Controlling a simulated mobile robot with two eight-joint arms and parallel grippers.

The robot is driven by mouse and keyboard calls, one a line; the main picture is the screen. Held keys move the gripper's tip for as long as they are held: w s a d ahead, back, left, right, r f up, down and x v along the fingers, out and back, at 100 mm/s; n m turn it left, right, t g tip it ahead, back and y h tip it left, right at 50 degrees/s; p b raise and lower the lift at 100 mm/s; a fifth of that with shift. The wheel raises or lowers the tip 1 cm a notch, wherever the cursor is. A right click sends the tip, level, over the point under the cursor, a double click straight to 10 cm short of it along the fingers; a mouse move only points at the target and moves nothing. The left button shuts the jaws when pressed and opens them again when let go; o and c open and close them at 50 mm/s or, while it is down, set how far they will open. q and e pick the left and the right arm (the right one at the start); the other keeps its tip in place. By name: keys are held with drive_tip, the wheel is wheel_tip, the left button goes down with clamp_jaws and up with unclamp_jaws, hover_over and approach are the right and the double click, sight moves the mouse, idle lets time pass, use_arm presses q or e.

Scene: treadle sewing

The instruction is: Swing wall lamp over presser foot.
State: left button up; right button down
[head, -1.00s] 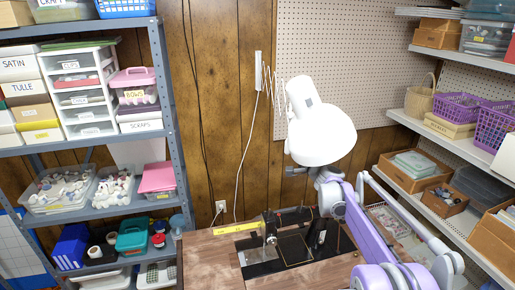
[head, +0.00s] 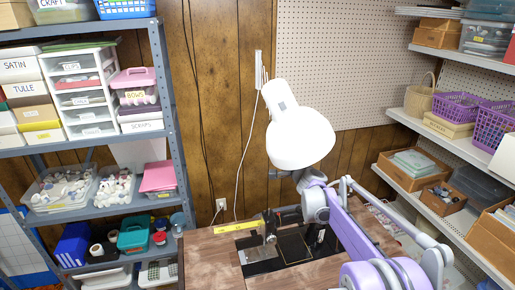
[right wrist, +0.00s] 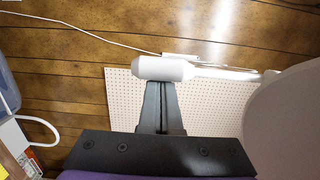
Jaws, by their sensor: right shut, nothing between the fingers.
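The white wall lamp (head: 300,138) hangs from its wall bracket, its shade above the sewing table. The black sewing machine (head: 270,226) sits in the table below the lamp, slightly left of the shade's middle. Its presser foot is too small to make out. My right gripper (right wrist: 162,86) is shut and empty, with its fingertips at the lamp's white cylindrical neck (right wrist: 164,68); they look in contact. The shade (right wrist: 290,125) fills the right of the wrist view. In the head view the lamp hides most of this gripper. My left gripper is not in view.
The wooden table (head: 208,262) holds the machine, with a yellow ruler strip (head: 233,228) on it. A blue-grey shelf rack (head: 168,110) stands left. White shelves (head: 440,135) with baskets and boxes line the right. A pegboard (head: 345,70) is behind the lamp.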

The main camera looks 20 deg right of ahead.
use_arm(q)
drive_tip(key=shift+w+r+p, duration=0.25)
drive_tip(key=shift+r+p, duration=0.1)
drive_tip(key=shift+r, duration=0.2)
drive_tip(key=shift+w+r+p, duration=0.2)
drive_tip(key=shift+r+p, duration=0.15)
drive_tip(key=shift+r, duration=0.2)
use_arm(e)
drive_tip(key=a, duration=0.3)
drive_tip(key=shift+w+a, duration=0.25)
drive_tip(key=shift+w, duration=0.1)
drive_tip(key=shift+s+d, duration=0.1)
drive_tip(key=shift+d, duration=0.5)
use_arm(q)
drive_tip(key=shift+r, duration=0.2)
use_arm(e)
drive_tip(key=d, duration=0.2)
drive_tip(key=shift+d, duration=0.3)
